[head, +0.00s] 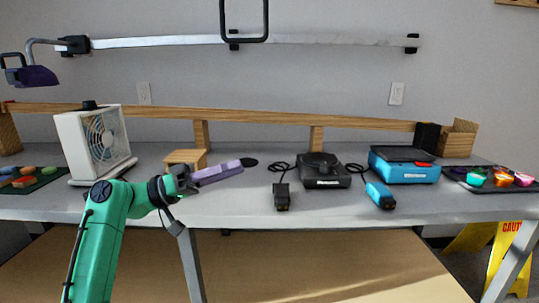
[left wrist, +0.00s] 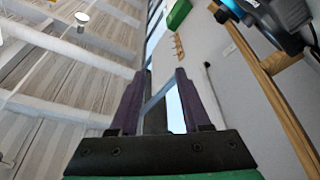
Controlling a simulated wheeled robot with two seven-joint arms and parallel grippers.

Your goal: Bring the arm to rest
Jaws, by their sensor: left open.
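My left arm (head: 102,235), green with black joints, comes in from the lower left in the head view. It bends at an elbow and reaches right over the front of the workbench. My left gripper (head: 238,165) has purple fingers and points right, above the bench top. In the left wrist view the two purple fingers of the gripper (left wrist: 160,74) stand apart with nothing held between them. My right gripper shows in neither view.
The grey workbench (head: 240,205) carries a white fan (head: 95,143), a wooden block (head: 186,158), a black station (head: 322,170), a blue station (head: 403,167) and two corded tools. Colourful pots (head: 502,178) stand at the right. A yellow caution sign (head: 505,255) stands on the floor.

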